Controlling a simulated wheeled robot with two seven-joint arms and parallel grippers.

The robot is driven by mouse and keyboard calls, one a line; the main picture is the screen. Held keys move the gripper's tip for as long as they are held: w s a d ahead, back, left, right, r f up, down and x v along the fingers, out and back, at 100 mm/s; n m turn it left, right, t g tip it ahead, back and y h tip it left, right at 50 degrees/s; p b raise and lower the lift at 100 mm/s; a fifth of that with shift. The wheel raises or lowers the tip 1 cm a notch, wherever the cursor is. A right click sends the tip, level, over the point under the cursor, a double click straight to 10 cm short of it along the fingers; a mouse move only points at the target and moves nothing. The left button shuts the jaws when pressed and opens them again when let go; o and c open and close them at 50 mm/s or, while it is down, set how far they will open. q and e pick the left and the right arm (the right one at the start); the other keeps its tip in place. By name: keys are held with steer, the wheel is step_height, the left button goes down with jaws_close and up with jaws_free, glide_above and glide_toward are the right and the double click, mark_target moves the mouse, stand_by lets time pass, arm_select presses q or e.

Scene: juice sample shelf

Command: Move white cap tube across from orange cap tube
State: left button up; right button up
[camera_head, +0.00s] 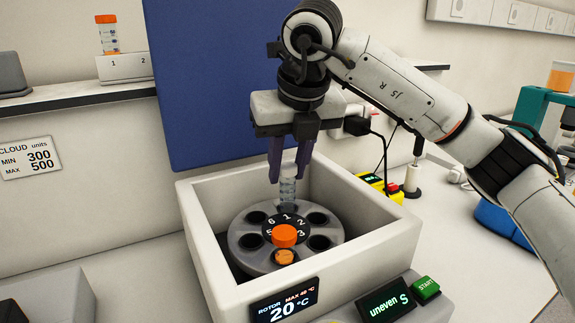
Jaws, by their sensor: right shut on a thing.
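The tube is upright at the back hole of the grey rotor (245,241), by the number 1. I cannot tell how far its lower end is in the hole. The orange cap tube (284,236) stands in the front hole, opposite the held tube. Other rotor holes in view look empty. My left gripper is not in view.
The rotor sits inside a white-walled box (212,262). Its displays read 20 °C and "uneven"; a green START button (426,289) is at the front right. Another orange-capped tube (108,34) stands on the shelf at left. A blue panel (205,80) rises behind.

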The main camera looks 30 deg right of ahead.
mark_target(287, 194)
steer(key=shift+f, duration=0.15)
stand_by(0.3)
steer(key=shift+f, duration=0.15)
steer(key=shift+f+b, duration=0.35)
steer(key=shift+b, duration=0.15)
steer(key=shift+f+b, duration=0.95)
steer(key=shift+f, duration=0.3)
steer(key=o, duration=1.2)
steer(key=shift+c, duration=0.2)
